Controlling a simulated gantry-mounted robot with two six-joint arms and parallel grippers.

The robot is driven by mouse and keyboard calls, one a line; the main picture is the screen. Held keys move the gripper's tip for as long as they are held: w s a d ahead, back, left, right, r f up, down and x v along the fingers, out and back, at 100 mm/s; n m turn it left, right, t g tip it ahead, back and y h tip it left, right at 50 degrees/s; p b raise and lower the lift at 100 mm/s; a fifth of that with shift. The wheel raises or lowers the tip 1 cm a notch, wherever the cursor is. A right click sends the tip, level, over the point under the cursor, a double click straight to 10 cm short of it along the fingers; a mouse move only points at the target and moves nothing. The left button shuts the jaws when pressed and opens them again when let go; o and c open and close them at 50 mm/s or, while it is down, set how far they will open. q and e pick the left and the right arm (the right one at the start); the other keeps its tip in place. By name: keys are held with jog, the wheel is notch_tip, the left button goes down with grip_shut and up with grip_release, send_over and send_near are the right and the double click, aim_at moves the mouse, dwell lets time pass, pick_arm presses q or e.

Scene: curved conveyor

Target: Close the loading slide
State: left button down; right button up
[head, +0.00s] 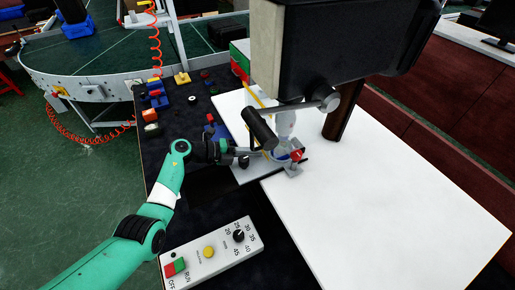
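My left gripper (240,151), black on a teal arm, reaches in from the lower left to the front of a large dark machine head (340,45). Its fingertips are close to a small metal plate (247,173) and a fixture with a red knob (296,155); whether they touch anything is too small to tell. I cannot tell for certain which part is the loading slide; the metal plate at the fixture's base may belong to it. A black cylindrical handle (260,129) on a lever hangs just above the gripper and partly hides the fixture. My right gripper is not in view.
A white tabletop (400,210) lies clear on the right. A control box (210,252) with a dial and buttons stands in front. A dark board (185,118) with several coloured parts lies behind the gripper. A curved conveyor (110,50) runs at the back left.

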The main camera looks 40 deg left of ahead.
pick_arm(q)
jog(key=p+v, duration=0.1)
jog(key=v, duration=0.3)
jog(key=p+v, duration=0.1)
jog(key=v, duration=0.3)
jog(key=p+v, duration=0.1)
jog(key=v, duration=0.3)
jog(key=shift+s+a+f, duration=0.1)
jog(key=shift+s+f, duration=0.1)
